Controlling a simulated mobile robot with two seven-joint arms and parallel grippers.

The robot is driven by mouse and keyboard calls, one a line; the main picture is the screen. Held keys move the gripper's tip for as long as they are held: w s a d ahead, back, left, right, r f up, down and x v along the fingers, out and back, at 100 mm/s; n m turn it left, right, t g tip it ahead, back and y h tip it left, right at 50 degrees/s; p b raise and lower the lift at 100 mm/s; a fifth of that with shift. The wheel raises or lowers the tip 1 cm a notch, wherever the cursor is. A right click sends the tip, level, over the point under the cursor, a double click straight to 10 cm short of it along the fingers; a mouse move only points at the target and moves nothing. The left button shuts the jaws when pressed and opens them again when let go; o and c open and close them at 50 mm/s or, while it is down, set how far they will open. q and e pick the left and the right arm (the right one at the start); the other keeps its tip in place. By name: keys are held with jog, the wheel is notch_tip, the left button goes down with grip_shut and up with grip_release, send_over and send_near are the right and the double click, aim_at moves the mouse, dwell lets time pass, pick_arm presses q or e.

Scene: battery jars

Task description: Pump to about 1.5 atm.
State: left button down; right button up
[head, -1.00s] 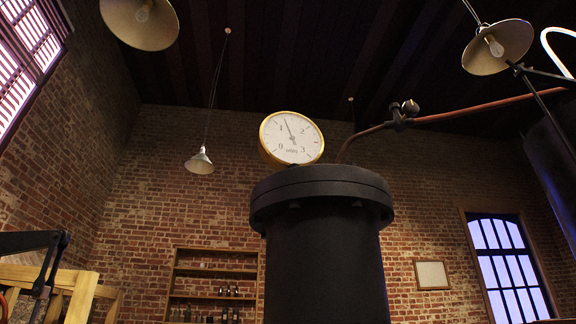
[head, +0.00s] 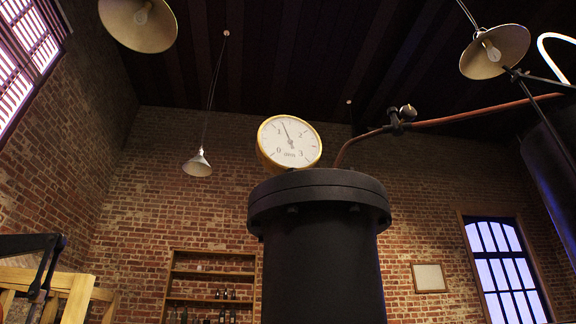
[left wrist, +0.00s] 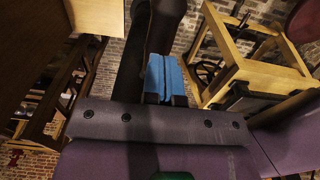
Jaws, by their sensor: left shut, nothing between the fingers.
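A round brass-rimmed pressure gauge (head: 289,141) stands tilted above the black cylindrical vessel (head: 322,265) in the head view. Its white dial runs from 0 to 3. The thin needle points up and slightly left, between 1 and 2, seemingly nearer 1; the exact value is hard to read. At the lower left, a dark bar with a hinged link (head: 45,268) shows over a pale wooden frame (head: 68,290). In the left wrist view my left gripper (left wrist: 164,78) has its blue fingers together, with a dark bar beside them. My right gripper is out of view.
A copper pipe (head: 470,115) with a valve runs from behind the vessel to a dark tank (head: 555,150) at the right. Bottle shelves (head: 212,273) stand against the brick wall. A wooden frame (left wrist: 235,72) shows right of the blue fingers in the wrist view.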

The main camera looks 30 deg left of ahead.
pick_arm(q)
notch_tip(320, 180, down, 3)
jog(key=shift+b, duration=0.5)
notch_tip(320, 180, down, 4)
jog(key=shift+f+b, duration=0.2)
jog(key=shift+b, duration=0.65)
notch_tip(320, 180, down, 8)
jog(key=r+b, duration=0.1)
jog(key=b, duration=0.2)
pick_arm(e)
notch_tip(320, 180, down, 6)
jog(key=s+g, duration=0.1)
pick_arm(q)
notch_tip(320, 180, up, 14)
jog(key=p, duration=0.5)
jog(key=shift+f, duration=0.1)
jog(key=shift+s+r+p, duration=0.1)
jog(key=shift+r+p, duration=0.2)
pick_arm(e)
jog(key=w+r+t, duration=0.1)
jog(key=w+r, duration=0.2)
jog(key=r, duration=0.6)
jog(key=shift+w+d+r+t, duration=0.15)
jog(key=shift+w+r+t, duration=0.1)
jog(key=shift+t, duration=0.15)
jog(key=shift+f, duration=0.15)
